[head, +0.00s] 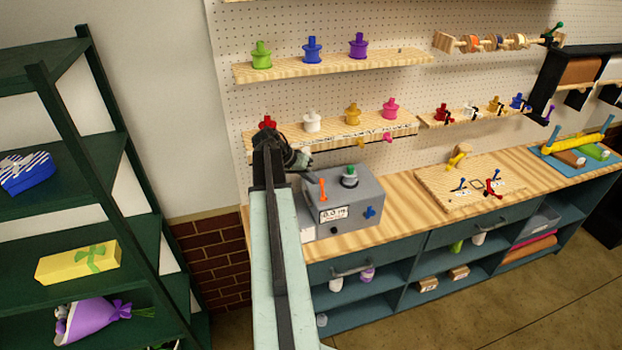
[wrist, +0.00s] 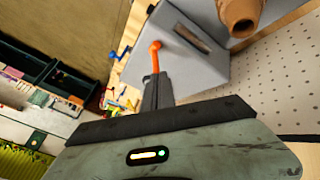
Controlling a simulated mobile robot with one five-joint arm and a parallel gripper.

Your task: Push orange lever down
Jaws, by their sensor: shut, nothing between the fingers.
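The orange lever (head: 322,189) stands up from the left part of the top of a grey box (head: 355,199) on the wooden bench. In the wrist view the orange lever (wrist: 155,47) shows just beyond my fingertips, beside a dark slot in the grey box. My gripper (head: 306,160) is shut and empty, above and slightly left of the lever in the head view. In the wrist view my gripper (wrist: 157,78) points at the lever; I cannot tell whether they touch.
A green-topped knob (head: 349,177) and a blue knob (head: 370,212) are on the same box. A shelf of coloured knobs (head: 345,130) hangs behind. A wooden board with small levers (head: 470,187) lies to the right. A dark green rack (head: 90,200) stands at left.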

